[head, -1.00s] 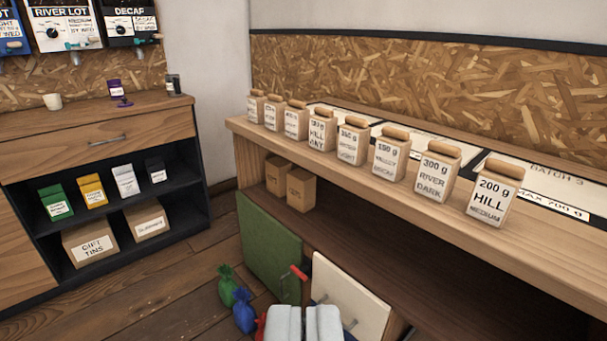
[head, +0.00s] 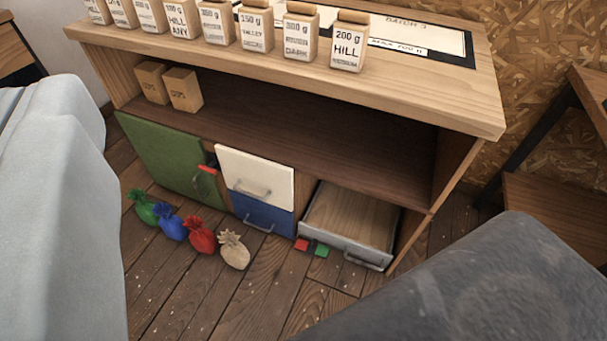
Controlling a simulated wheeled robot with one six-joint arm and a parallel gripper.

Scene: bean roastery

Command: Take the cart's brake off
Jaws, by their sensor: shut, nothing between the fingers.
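No cart that I can name for certain shows. A small red block (head: 302,245) and a small green block (head: 321,251) sit side by side low down, at the front of the open drawer (head: 350,218) under the bench; I cannot tell whether they are pedals or what they are fixed to. A red-gripped handle (head: 207,169) shows at the right edge of the green door (head: 165,152). My gripper's fingers do not show. Large pale and dark grey shapes, probably my own arm, fill the left side and the lower right corner.
The bench (head: 400,100) bears a row of labelled bags (head: 299,32). Two cardboard boxes (head: 184,89) stand on its shelf. A white drawer (head: 256,175) is above a blue one (head: 262,214). Green, blue, red and beige sacks (head: 234,249) lie on the floor.

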